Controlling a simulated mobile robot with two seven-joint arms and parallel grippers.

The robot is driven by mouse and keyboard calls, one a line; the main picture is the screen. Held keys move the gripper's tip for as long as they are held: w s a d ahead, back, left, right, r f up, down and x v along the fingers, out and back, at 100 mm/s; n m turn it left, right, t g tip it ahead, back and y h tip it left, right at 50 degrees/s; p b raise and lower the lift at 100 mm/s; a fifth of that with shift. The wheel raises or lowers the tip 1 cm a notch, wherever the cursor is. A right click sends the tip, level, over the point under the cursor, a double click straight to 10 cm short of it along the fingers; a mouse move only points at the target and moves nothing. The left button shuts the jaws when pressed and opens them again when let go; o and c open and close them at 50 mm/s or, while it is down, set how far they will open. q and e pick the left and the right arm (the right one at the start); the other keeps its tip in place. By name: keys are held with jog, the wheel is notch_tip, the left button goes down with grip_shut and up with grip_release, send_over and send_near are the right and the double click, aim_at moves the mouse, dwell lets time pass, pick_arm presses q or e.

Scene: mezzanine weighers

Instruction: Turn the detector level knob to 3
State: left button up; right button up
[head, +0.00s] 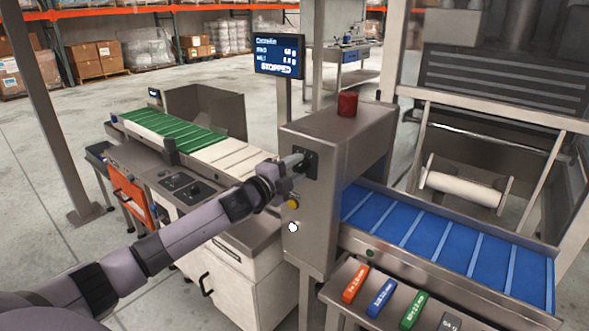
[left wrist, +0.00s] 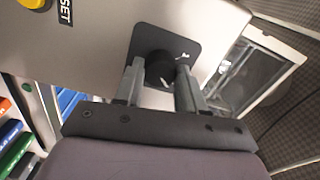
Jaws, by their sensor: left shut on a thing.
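The detector level knob (left wrist: 160,66) is a round black knob on a black square plate (left wrist: 168,36), with a small white mark at the plate's right side. The plate (head: 312,162) sits on the end face of the steel detector housing (head: 340,135) in the head view. My left gripper (head: 300,160) reaches the plate from the left and covers most of the knob there. In the left wrist view my left gripper (left wrist: 158,80) has one finger on each side of the knob and is shut on it. The scale numbers cannot be read. My right gripper is not in view.
A yellow button (head: 292,204) and a white round button (head: 292,227) sit below the knob. A red lamp (head: 347,104) stands on the housing. A blue belt (head: 430,240) lies right, a green belt (head: 170,130) left.

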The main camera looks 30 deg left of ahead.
pick_arm(q)
jog(key=o, duration=1.1)
jog(key=shift+c, duration=0.2)
jog(key=s+b, duration=0.1)
jog(key=s, duration=0.6)
jog(key=shift+a, duration=0.25)
jog(key=shift+f, duration=0.1)
